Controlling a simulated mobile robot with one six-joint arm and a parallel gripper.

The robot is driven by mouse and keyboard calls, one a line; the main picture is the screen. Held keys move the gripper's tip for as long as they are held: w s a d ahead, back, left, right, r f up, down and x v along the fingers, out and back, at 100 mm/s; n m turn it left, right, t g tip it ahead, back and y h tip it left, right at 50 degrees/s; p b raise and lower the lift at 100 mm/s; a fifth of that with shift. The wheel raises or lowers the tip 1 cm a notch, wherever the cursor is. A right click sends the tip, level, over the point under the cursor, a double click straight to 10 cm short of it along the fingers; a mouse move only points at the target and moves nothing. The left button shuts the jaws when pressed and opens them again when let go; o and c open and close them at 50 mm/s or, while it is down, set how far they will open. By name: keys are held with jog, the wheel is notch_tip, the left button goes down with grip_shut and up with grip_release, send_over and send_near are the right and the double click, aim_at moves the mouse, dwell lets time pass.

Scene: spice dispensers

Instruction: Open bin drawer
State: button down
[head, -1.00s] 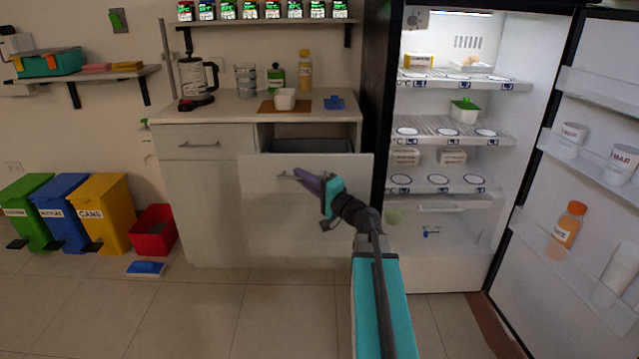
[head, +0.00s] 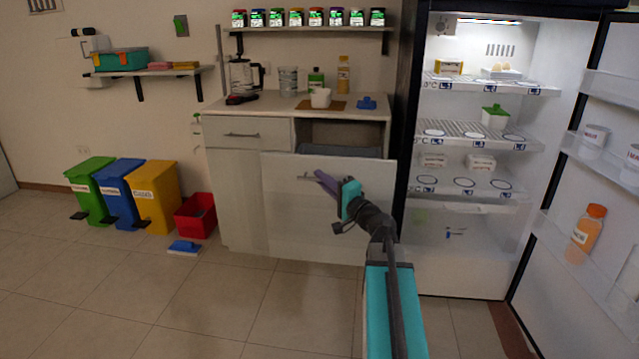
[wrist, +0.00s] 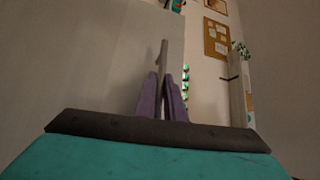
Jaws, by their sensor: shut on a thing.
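The bin drawer (head: 290,215) has a tall pale front panel under the right part of the counter. It stands pulled out from the cabinet, and a dark grey bin (head: 345,152) shows behind its top edge. My gripper (head: 318,178) is at the handle (head: 308,177) near the top of the panel. In the wrist view the purple fingers (wrist: 162,100) are shut on the handle bar (wrist: 164,60), with the panel (wrist: 80,70) to the left. The part of the handle between the fingers is hidden.
The open fridge (head: 480,150) stands close on the right, its door (head: 600,200) swung out. A red bin (head: 196,215), a blue sponge-like block (head: 185,246) and several pedal bins stand on the left. The floor (head: 190,310) before the drawer is clear.

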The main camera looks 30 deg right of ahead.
jog(key=shift+w+a, duration=0.1)
jog(key=shift+a, duration=0.05)
jog(key=c, duration=1.9)
grip_release()
jog(key=shift+o, duration=0.2)
